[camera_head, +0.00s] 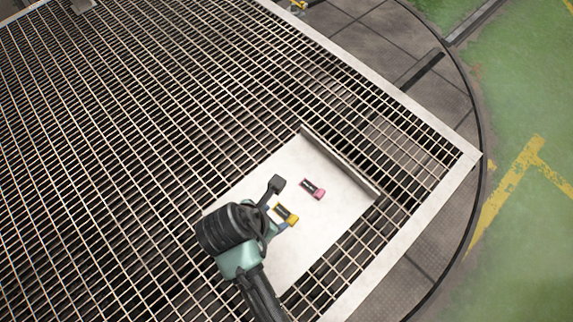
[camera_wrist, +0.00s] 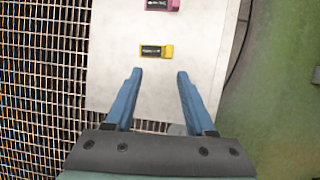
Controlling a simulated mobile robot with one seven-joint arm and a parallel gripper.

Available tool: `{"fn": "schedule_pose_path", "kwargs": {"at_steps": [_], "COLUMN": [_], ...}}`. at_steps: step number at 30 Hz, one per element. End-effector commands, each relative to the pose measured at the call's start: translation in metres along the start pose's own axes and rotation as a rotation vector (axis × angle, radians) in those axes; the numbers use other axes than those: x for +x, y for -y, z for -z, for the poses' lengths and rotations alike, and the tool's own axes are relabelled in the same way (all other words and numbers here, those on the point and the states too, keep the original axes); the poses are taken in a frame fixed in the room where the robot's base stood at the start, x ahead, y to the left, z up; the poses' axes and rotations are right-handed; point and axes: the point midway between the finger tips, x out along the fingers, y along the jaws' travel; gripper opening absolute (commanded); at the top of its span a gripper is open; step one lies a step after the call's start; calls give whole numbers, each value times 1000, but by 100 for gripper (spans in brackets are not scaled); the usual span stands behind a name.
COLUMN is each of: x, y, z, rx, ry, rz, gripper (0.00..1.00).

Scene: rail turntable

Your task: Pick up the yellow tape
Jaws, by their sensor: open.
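The yellow tape (camera_wrist: 157,51) is a small yellow piece with a black label, lying on a white board. In the wrist view it is just beyond my open fingertips, roughly centred between them. In the head view the yellow tape (camera_head: 287,213) lies right beside my gripper, close to its fingers. My gripper (camera_wrist: 159,72) has two blue fingers spread apart with nothing between them. In the head view my gripper (camera_head: 272,206) is partly hidden by my wrist.
A similar pink piece (camera_head: 313,189) lies beyond the yellow one; it also shows at the top of the wrist view (camera_wrist: 162,4). The white board (camera_head: 335,210) has a raised edge (camera_head: 340,160) and rests on a metal grating (camera_head: 130,130). Green floor (camera_head: 520,230) lies to the right.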

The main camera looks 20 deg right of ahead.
Motion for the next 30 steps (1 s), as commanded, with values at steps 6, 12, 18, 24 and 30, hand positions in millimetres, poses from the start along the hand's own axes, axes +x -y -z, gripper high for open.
{"fn": "schedule_pose_path", "kwargs": {"at_steps": [6,12,18,24,30], "x": [24,61,78,100,125], "y": [12,12,12,19,21], "z": [2,2,1,2,2], "rx": [-43,-40,-38,-37,-38], "ry": [-5,-4,-3,-4,-4], "rz": [39,34,31,33,31], "gripper": [55,55,55,55,55]}}
